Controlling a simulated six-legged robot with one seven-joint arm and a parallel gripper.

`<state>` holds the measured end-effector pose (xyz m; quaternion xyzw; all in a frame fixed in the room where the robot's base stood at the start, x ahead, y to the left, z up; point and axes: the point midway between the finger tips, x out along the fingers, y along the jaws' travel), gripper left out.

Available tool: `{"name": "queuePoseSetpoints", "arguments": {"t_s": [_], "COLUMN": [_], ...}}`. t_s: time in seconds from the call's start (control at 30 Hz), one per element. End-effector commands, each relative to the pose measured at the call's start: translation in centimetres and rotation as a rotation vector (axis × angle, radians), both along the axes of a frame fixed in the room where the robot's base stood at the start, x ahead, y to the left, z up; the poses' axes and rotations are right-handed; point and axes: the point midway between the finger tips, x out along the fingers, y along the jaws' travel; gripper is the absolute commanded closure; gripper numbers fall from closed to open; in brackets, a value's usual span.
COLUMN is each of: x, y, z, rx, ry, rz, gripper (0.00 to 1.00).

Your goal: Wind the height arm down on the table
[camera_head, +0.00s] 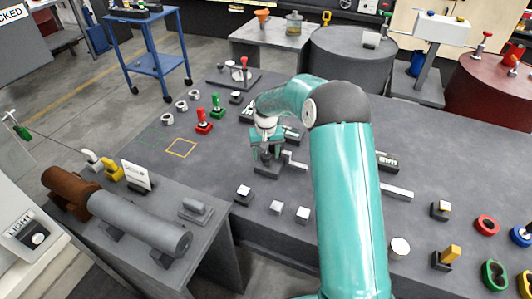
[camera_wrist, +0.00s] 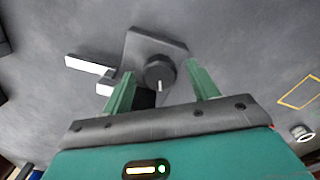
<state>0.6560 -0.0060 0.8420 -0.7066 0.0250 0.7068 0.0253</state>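A dark round knob (camera_wrist: 160,73) with a white mark sits on a grey block (camera_wrist: 140,42) on the table. In the head view the block (camera_head: 267,169) shows under my gripper (camera_head: 267,153), and the knob is hard to make out. A grey arm with pale ends (camera_wrist: 88,66) reaches left from the block in the wrist view; it also shows to the right of the block in the head view (camera_head: 294,161). My gripper (camera_wrist: 161,72) is open, its two green fingers apart on either side of the knob. I cannot tell whether they touch it.
A yellow square outline (camera_head: 181,148) is marked on the table (camera_head: 225,155). Red (camera_head: 204,122) and green (camera_head: 217,106) handles stand beyond it. Small blocks (camera_head: 276,208) sit near the front edge. Coloured rings (camera_head: 486,225) lie at the right. A side bench (camera_head: 200,240) carries a pipe.

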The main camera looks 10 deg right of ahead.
Motion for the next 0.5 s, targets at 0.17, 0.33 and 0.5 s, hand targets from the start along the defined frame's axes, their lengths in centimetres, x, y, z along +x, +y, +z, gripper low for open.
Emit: {"name": "queuePoseSetpoints", "arguments": {"t_s": [0.17, 0.33, 0.5], "x": [0.0, 0.1, 0.1], "y": [0.0, 0.0, -0.1], "z": [0.1, 1.7, 5.1], "rx": [0.0, 0.0, -0.001], "ry": [-0.001, -0.003, -0.005], "rz": [0.0, -0.001, 0.0], "gripper": [0.41, 0.41, 0.41]}}
